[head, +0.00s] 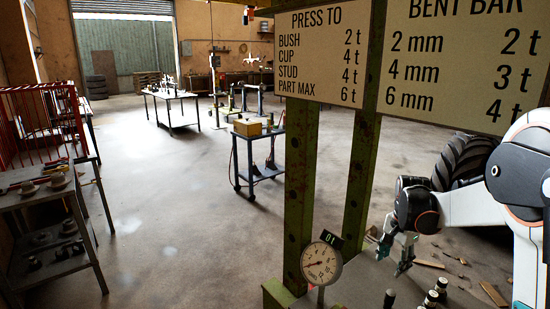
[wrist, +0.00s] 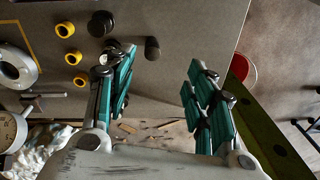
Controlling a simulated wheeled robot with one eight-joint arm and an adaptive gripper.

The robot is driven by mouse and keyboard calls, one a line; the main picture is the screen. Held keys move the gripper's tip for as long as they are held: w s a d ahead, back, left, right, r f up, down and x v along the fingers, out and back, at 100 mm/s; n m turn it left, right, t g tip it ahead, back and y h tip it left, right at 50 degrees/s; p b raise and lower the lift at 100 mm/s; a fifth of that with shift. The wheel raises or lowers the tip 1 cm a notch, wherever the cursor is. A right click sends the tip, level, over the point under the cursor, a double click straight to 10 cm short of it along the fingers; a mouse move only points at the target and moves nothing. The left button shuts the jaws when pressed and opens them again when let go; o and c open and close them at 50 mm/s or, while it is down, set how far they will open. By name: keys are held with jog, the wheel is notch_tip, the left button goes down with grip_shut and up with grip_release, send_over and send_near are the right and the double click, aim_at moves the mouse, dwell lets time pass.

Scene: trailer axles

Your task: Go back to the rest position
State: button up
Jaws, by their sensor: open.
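My gripper (head: 396,255) hangs from my white and black arm at the right of the head view, with its fingers pointing down beside the green press frame (head: 301,190). In the wrist view my gripper (wrist: 160,95) shows two green-padded fingers spread wide apart, with nothing between them. Below it is a grey work surface (wrist: 195,40). A dark cylinder (wrist: 152,48) stands near the left finger, apart from it as far as I can tell.
A pressure gauge (head: 321,263) stands close left of my gripper. Small dark cylinders (head: 431,298) stand at the bottom. A tyre (head: 462,160) is behind my arm. A wheeled cart (head: 257,160) and a table (head: 172,96) stand farther off. The floor (head: 170,210) at left is open.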

jog(key=s+a+r+n+t, duration=0.3)
jog(key=s+a+r+n, duration=0.3)
jog(key=s+a+r, duration=0.55)
jog(key=s+a+n+t, duration=0.3)
jog(key=s+n, duration=0.3)
jog(key=s, duration=1.1)
jog(key=shift+a+n, duration=0.3)
jog(key=shift+a, duration=0.2)
jog(key=shift+f, duration=0.1)
